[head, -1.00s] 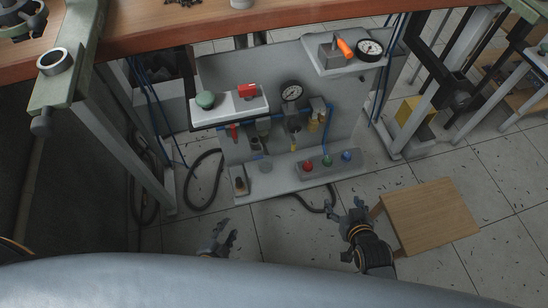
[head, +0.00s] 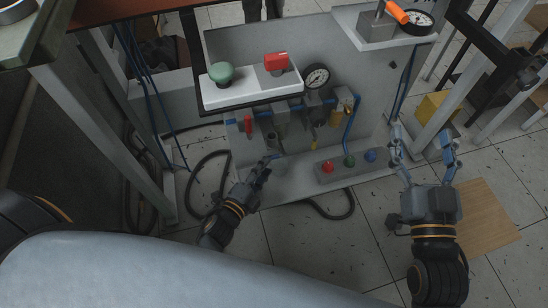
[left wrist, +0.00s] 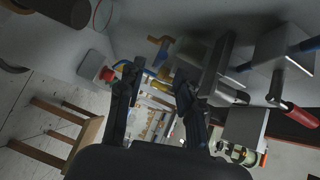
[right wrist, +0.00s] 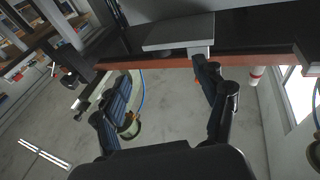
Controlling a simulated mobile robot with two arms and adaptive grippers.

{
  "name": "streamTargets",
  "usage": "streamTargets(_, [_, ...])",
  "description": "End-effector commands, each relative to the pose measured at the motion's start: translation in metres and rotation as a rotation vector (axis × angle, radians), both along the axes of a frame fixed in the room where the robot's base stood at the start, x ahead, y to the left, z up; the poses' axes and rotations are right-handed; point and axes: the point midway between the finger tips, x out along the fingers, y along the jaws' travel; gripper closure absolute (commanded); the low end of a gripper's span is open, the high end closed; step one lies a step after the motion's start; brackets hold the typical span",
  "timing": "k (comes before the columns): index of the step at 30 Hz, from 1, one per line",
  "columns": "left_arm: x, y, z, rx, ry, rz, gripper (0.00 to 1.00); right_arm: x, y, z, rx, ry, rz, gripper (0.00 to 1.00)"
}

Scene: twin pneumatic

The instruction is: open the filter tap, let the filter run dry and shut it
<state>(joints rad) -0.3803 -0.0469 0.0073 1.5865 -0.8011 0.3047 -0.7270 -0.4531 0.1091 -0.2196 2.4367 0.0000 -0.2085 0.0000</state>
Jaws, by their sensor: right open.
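The pneumatic unit stands under the bench, with a blue air line holding a red lever (head: 248,123), a grey filter-like body (head: 281,120), a round gauge (head: 317,76) and a brass fitting (head: 343,104). A small yellow part (head: 314,136) hangs below the gauge; I cannot tell whether it is the filter tap. My left gripper (head: 270,168) is below and in front of the line, its fingers apart and empty in the left wrist view (left wrist: 158,82). The red lever also shows there (left wrist: 294,118). My right gripper (head: 422,150) is open and empty, right of the unit.
A white shelf (head: 250,97) with a green knob (head: 221,72) and a red block (head: 276,62) juts out above the line. A wooden stool (head: 487,215) is beside my right gripper. Black hoses lie on the floor.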

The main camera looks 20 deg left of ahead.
Motion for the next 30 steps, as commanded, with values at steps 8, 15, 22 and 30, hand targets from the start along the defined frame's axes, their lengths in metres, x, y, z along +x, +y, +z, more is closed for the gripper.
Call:
streamTargets(8, [0.046,-0.009,-0.008,0.000,0.000,0.000,0.64,-0.012,0.003,0.040,0.066,-0.240,0.014,0.28])
streamTargets(15, [0.059,-0.011,-0.009,-0.001,0.001,0.001,0.64,-0.019,0.003,0.054,0.087,-0.314,0.018,0.28])
streamTargets(22, [0.059,-0.012,-0.009,-0.001,0.001,0.001,0.64,-0.019,0.003,0.054,0.088,-0.317,0.019,0.28])
streamTargets(30, [0.059,-0.012,-0.009,-0.001,0.002,0.000,1.00,-0.019,0.003,0.054,0.088,-0.316,0.019,0.28])
